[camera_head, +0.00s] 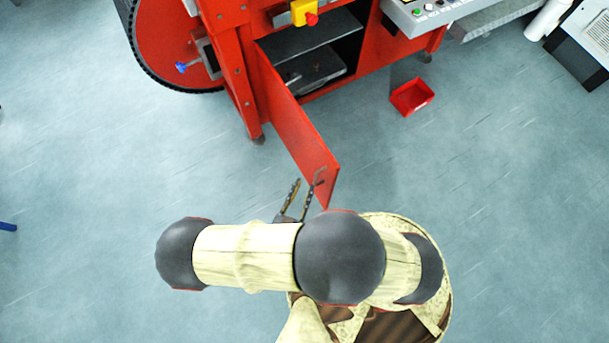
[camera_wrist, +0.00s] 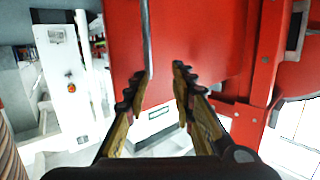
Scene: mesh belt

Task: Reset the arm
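My gripper (camera_head: 306,186) is open in the head view, beside the outer end of the swung-open red cabinet door (camera_head: 297,135). In the wrist view my gripper (camera_wrist: 160,76) has its two fingers apart, with nothing held between them. The door's thin metal handle (camera_wrist: 148,40) runs down close to the left fingertip; I cannot tell whether they touch. The handle also shows in the head view (camera_head: 320,176), next to the right finger. My arm is bent and spans the lower middle of the head view.
The red machine (camera_head: 240,70) stands at the top, with its cabinet open and dark gear inside. A small red bin (camera_head: 411,97) lies on the floor to the right. A grey control panel (camera_head: 430,12) is above it.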

